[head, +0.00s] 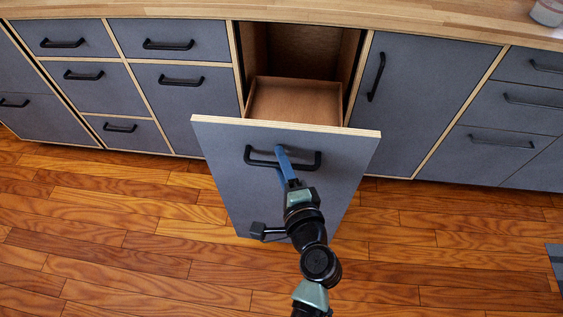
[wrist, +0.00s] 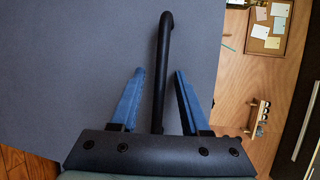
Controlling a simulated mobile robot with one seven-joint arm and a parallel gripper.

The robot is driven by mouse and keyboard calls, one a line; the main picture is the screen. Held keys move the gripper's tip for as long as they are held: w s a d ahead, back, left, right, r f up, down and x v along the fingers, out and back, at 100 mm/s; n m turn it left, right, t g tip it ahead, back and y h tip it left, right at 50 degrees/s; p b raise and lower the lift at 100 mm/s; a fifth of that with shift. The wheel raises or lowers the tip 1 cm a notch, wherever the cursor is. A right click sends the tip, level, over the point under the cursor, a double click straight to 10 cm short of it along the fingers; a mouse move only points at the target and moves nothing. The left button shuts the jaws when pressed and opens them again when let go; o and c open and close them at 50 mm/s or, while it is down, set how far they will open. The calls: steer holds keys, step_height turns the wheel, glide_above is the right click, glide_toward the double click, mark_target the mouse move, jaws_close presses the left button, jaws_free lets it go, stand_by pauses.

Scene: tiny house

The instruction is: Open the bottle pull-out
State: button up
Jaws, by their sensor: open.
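The bottle pull-out (head: 235,165) has a tall grey front with a pale wood top edge, and it stands well out from the cabinet row. A wooden tray (head: 295,100) shows behind the front, inside the open cabinet space. The black bar handle (head: 308,165) is near the top of the front; it also shows in the wrist view (wrist: 163,65). My gripper (head: 282,153) is at the handle. In the wrist view my gripper (wrist: 160,75) is open, with one blue finger on each side of the bar and gaps visible between them.
Closed grey drawers (head: 165,40) are on the left, and a closed tall door (head: 405,90) is on the right. A wooden countertop (head: 400,15) runs above. The wood floor (head: 120,220) in front is clear. A grey edge (head: 555,262) shows at far right.

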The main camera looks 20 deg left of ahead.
steer(key=v, duration=1.3)
steer(key=shift+w+r, duration=0.1)
steer(key=shift+w, duration=0.05)
